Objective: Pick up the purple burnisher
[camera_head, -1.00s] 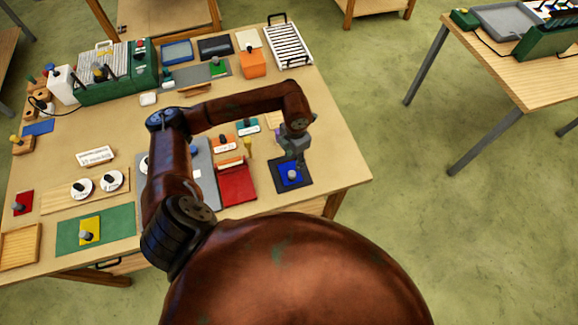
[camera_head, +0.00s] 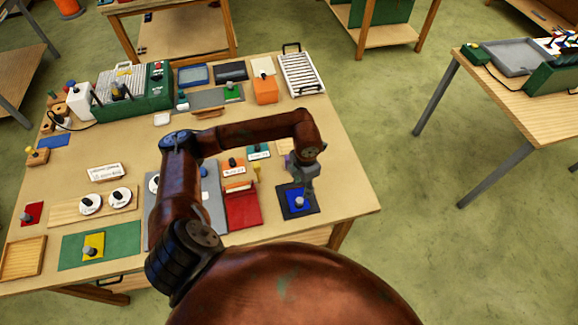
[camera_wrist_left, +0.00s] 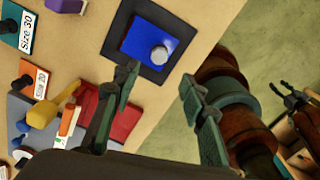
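The purple burnisher is hard to make out. A small purple piece (camera_head: 288,160) shows beside my left wrist in the head view, partly hidden by the arm. A purple block (camera_wrist_left: 64,5) is cut off by the top edge of the left wrist view. My left gripper (camera_head: 308,189) hangs over the right front of the table, by the blue square (camera_head: 291,207). In the left wrist view my left gripper (camera_wrist_left: 160,88) has its fingers wide apart with nothing between them. The blue square (camera_wrist_left: 137,40) with a grey knob lies beyond the fingertips.
A red pad (camera_head: 242,209), an orange Size 20 block (camera_head: 232,168) and a teal Size 30 block (camera_head: 258,152) stand left of the gripper. A yellow knobbed tool (camera_wrist_left: 42,113) shows in the left wrist view. The table's right front corner is bare.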

